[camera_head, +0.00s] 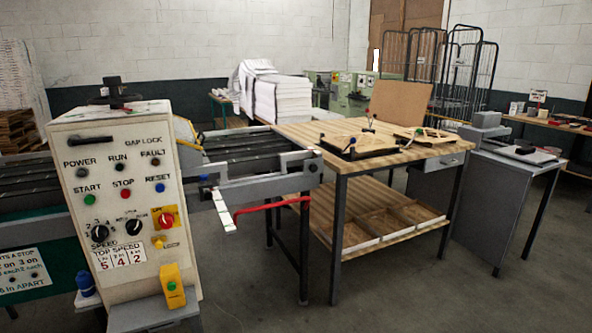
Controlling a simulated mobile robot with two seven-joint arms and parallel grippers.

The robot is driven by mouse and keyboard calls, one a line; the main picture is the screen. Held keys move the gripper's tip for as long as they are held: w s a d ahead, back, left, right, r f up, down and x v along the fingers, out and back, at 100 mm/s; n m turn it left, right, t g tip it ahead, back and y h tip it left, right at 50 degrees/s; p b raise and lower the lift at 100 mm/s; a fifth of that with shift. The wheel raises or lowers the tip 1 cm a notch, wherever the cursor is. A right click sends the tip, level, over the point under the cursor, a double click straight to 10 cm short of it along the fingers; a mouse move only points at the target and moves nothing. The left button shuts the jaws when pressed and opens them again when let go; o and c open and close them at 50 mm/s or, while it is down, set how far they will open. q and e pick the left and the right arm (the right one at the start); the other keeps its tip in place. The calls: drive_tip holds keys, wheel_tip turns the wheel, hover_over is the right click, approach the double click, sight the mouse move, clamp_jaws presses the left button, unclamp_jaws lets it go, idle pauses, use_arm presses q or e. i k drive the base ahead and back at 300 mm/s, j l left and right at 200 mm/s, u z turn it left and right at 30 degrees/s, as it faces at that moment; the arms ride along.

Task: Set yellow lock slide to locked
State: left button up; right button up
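A cream control panel (127,200) stands at the left, close to me. A small yellow piece (158,241) sits low on its face, under a red knob on a yellow plate (166,219). It may be the lock slide, but it is too small to tell its position. A black bar (90,141) lies at the panel's top left, next to the words GAP LOCK. A yellow box with a green button (173,288) is at the panel's bottom right. Neither of my grippers is in view.
A conveyor (240,145) with a red bar (265,206) runs behind the panel. A wooden table (400,152) stands right of it, then a grey cabinet (500,200). The floor (380,295) in front is clear. A blue bottle (86,284) is at the panel's lower left.

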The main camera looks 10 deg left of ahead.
sight(158, 242)
drive_tip(key=u, duration=1.25)
